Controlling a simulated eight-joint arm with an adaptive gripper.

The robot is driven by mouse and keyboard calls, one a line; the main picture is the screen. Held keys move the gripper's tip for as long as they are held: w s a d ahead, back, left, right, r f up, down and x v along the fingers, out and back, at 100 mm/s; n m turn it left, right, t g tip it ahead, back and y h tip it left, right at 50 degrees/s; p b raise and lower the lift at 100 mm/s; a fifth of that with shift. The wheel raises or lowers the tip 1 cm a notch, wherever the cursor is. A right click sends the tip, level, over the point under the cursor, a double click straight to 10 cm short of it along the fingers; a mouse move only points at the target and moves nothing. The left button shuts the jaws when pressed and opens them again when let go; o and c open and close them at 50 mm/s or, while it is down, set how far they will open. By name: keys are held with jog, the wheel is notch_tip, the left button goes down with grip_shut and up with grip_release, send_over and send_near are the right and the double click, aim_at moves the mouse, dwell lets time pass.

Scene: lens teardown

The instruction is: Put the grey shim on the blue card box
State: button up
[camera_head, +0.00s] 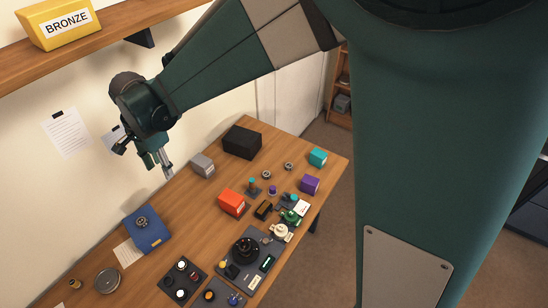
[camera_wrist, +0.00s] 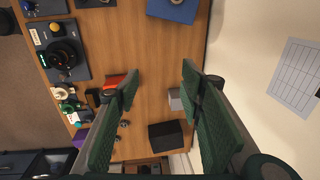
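The blue card box (camera_head: 157,224) lies on the left part of the table; its edge also shows at the top of the wrist view (camera_wrist: 175,10). A small grey ring-like shape (camera_head: 142,222) shows on its top; it may be the grey shim, but I cannot tell whether it is a loose part or a marking. Two small dark grey rings (camera_head: 266,174) (camera_head: 289,166) lie on the table's far right part. My gripper (camera_head: 160,168) is open and empty, high above the table near the wall. Its two fingers stand wide apart in the wrist view (camera_wrist: 158,82).
A grey box (camera_head: 203,166) and a black box (camera_head: 242,142) stand along the wall side. An orange box (camera_head: 232,202), purple box (camera_head: 310,184) and teal box (camera_head: 318,157) stand farther right. A dark tray (camera_head: 275,251) holds parts in front. Bare wood lies between the blue and orange boxes.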

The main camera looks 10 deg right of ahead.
jog(key=s+d+r+n+t, duration=0.15)
jog(key=d+r, duration=0.35)
jog(key=d, duration=0.7)
jog(key=s+d+r+n+t, duration=0.1)
jog(key=s+d+r+n, duration=0.35)
jog(key=d, duration=0.85)
jog(key=s+d+n+t, duration=0.1)
jog(key=s+d, duration=0.5)
jog(key=d, duration=0.4)
jog(key=s+d+r+n+t, duration=0.1)
jog(key=s+d+n+t, duration=0.1)
jog(key=s+d, duration=0.4)
jog(key=d, duration=0.4)
jog(key=shift+s+n+h, duration=0.15)
jog(key=shift+n+h, duration=0.15)
jog(key=shift+h, duration=0.1)
